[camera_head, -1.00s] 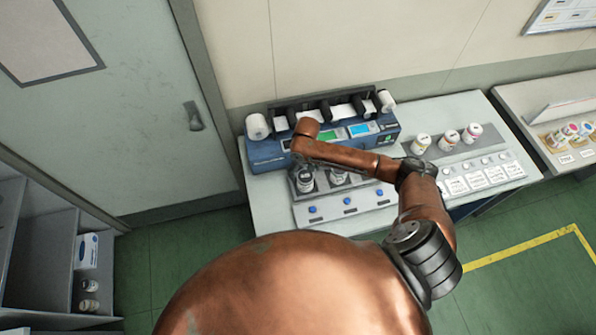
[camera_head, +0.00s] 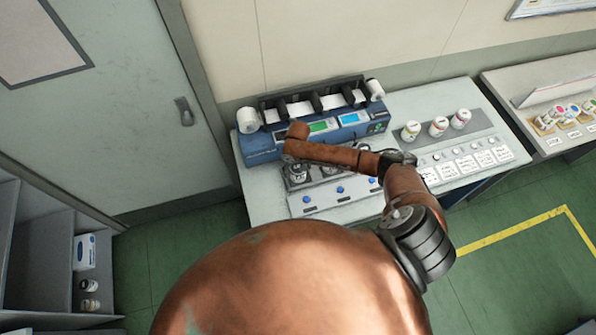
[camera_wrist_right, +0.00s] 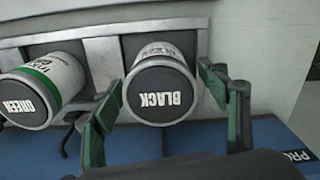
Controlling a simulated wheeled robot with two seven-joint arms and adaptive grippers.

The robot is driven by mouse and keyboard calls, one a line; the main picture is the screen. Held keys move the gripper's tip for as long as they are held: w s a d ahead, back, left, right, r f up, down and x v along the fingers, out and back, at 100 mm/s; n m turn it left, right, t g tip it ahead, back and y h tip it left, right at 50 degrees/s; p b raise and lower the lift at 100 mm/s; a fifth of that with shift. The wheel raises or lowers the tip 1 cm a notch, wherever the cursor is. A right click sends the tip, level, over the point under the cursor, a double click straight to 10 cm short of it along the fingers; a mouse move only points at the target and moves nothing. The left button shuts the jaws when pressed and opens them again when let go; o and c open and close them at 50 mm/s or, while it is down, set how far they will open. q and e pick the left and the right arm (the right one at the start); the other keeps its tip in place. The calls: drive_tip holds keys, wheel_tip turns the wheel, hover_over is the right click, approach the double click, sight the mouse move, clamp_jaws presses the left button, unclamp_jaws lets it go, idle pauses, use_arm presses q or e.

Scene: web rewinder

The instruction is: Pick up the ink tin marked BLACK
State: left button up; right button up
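The ink tin marked BLACK (camera_wrist_right: 160,92) shows in the right wrist view with its dark lid toward the camera, the lettering upside down. It stands in the grey rack. My right gripper (camera_wrist_right: 160,80) is open, with one green-padded finger on each side of this tin. The left finger is close to the lid edge; I cannot tell if it touches. A gap shows at the right finger. The tin marked GREEN (camera_wrist_right: 38,90) stands just left of it. In the head view, my right arm partly covers the rack, where the BLACK tin (camera_head: 297,176) appears at the left. My left gripper is not in view.
The blue rewinder machine (camera_head: 262,147) stands close behind the rack. Three tins with coloured labels, one of them a white tin (camera_head: 438,126), stand on a grey panel to the right. The table (camera_head: 262,200) is bare left of the rack.

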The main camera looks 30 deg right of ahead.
drive_tip(key=c, duration=1.4)
drive_tip(key=shift+r, duration=0.1)
drive_tip(key=shift+c, duration=0.3)
drive_tip(key=shift+r, duration=0.1)
